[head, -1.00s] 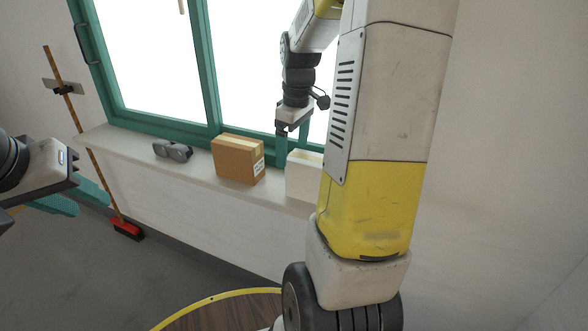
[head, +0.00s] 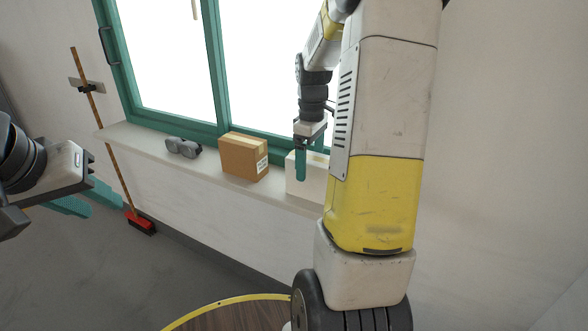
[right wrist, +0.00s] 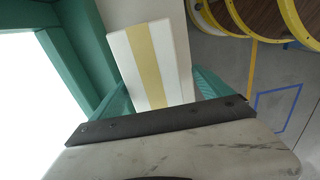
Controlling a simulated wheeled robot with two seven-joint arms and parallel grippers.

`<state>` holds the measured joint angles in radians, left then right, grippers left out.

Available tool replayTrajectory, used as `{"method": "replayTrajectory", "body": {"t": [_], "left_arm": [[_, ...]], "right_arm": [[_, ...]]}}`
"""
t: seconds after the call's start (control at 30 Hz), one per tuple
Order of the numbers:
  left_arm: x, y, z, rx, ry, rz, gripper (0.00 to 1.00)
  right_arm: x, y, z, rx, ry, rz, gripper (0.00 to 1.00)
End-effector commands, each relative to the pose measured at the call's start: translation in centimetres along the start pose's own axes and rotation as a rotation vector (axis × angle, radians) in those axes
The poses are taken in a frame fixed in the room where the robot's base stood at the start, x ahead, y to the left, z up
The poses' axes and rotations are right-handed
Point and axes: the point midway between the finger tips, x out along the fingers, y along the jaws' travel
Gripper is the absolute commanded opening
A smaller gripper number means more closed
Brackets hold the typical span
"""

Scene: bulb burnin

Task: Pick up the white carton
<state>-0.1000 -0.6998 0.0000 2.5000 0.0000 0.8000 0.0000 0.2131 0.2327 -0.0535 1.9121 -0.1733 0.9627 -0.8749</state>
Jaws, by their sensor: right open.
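The white carton (head: 300,184) stands on the window sill, partly hidden behind my right arm in the head view. In the right wrist view the carton (right wrist: 150,62) shows its white top with a yellow tape strip. My right gripper (head: 300,168) points down at the carton and is open. In the right wrist view its teal fingers show at the left and right sides of the carton, with the carton between them in the picture; I cannot tell whether they touch it. My left gripper (head: 92,199) is far left, away from the sill, its two teal fingers apart and empty.
A brown cardboard box (head: 243,157) stands on the sill (head: 210,166) left of the carton, with a grey object (head: 183,147) further left. The green window frame (head: 217,70) rises behind. A broom (head: 139,222) leans at left. A round wooden table (head: 235,314) is below.

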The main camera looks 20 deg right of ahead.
Motion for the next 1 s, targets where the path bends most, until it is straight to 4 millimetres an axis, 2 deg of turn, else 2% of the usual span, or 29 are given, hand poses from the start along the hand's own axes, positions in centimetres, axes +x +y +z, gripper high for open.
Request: {"method": "replayTrajectory", "body": {"t": [0.33, 0.63, 0.67, 1.0], "left_arm": [[0.0, 0.0, 0.0, 0.000, 0.000, 0.000, 0.36], [0.0, 0.0, 0.0, 0.000, 0.000, 0.000, 0.36], [0.0, 0.0, 0.0, 0.000, 0.000, 0.000, 0.36], [0.0, 0.0, 0.0, 0.000, 0.000, 0.000, 0.36]], "right_arm": [[4.7, 0.7, 0.7, -0.001, -0.001, -0.001, 0.89], [5.2, 0.7, 0.7, 0.000, 0.000, 0.001, 0.89], [5.2, 0.7, 0.7, 0.000, 0.000, 0.001, 0.85], [5.2, 0.7, 0.6, 0.000, 0.001, 0.001, 0.18]]}}
